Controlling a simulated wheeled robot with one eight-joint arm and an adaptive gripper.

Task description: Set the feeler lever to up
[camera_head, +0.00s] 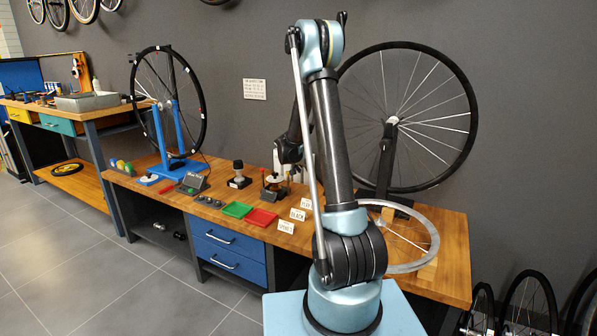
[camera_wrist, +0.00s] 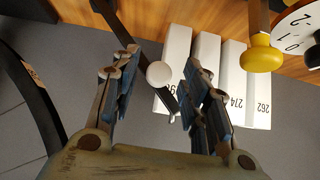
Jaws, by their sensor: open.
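In the wrist view my gripper (camera_wrist: 162,60) is open, with one finger on each side of a round white knob (camera_wrist: 158,74). The knob sits on a slanting dark bar that runs up to the left; this looks like the feeler lever, but I cannot be sure. I cannot tell whether the fingers touch it. A yellow knob (camera_wrist: 262,56) on a dark stem and a white numbered dial (camera_wrist: 297,32) are to the right. In the head view my gripper (camera_head: 289,150) is mostly hidden behind my arm, above the bench's back edge.
White boxes (camera_wrist: 177,55) with printed numbers stand behind the fingers. The wooden bench (camera_head: 440,235) also holds a green tray (camera_head: 237,210), a red tray (camera_head: 261,218), a blue wheel stand (camera_head: 164,140) and a large wheel (camera_head: 458,150) at the right.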

